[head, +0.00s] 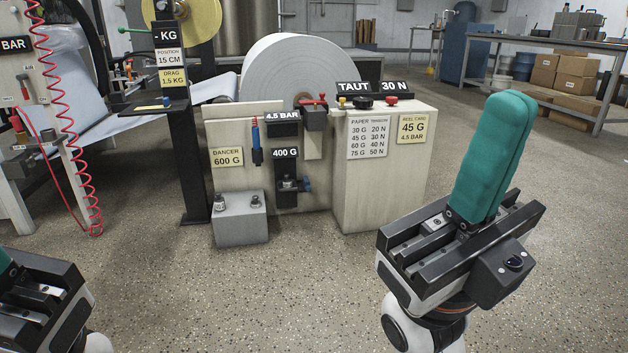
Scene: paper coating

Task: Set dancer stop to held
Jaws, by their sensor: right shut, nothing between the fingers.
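The reel stand (380,190) carries a yellow label (228,158) reading "DANCER 600 G". Beside that label hangs a blue-handled part (256,143). A red lever (314,101) sits on a dark block at the stand's top edge. A small blue knob (307,185) is on the dark fitting below the "400 G" plate. I cannot tell which of these is the dancer stop. My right gripper (511,100) is shut and empty, its green fingers pointing up, in front of the stand's right side. My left gripper (5,262) shows only partly at the left edge; its fingertips are out of view.
A large paper roll (290,62) is behind the stand. A grey block (240,224) with small weights (219,203) stands at its front left. A black post (185,150) and a red coiled hose (80,150) are at left. The floor in front is clear.

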